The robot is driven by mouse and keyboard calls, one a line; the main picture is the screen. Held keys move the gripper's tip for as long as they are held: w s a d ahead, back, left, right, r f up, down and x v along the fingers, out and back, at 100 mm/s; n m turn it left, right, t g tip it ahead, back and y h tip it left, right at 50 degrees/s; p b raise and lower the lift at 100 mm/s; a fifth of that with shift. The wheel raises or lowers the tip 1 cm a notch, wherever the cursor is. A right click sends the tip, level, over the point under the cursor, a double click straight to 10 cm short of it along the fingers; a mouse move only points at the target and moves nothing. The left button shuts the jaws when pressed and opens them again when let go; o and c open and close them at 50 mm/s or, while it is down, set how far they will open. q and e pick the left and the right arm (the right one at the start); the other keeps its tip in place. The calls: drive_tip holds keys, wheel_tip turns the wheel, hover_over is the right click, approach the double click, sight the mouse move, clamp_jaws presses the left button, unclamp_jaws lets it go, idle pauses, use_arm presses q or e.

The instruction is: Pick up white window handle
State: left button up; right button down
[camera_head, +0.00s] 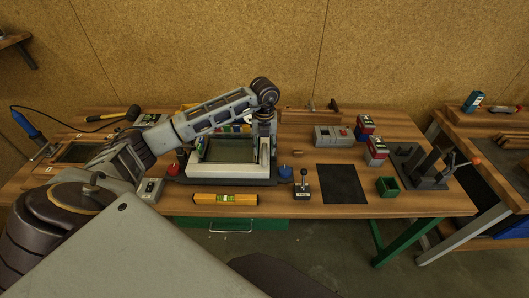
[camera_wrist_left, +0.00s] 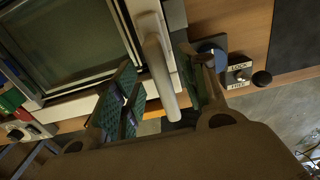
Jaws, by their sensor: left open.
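The white window handle (camera_wrist_left: 157,60) is a long pale bar in the left wrist view. It runs between the two green-padded fingers of my left gripper (camera_wrist_left: 160,88), which is open, with gaps to the handle on both sides. The handle belongs beside the white window frame (camera_head: 215,172) with its dark glass pane, which also shows in the wrist view (camera_wrist_left: 65,45). In the head view my left gripper (camera_head: 264,128) is above the frame's right side, pointing down, and its fingers are hard to make out. My right gripper is not in view.
A yellow spirit level (camera_head: 226,199) lies before the frame. A lock/free lever box (camera_head: 303,190) and a blue button (camera_head: 285,172) stand to its right, a red button (camera_head: 174,169) to its left. A dark mat (camera_head: 342,184), green bin (camera_head: 388,187) and vise (camera_head: 425,168) are farther right.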

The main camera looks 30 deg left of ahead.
use_arm(q)
drive_tip(key=shift+f, duration=1.05)
drive_tip(key=shift+c, duration=0.4)
clamp_jaws()
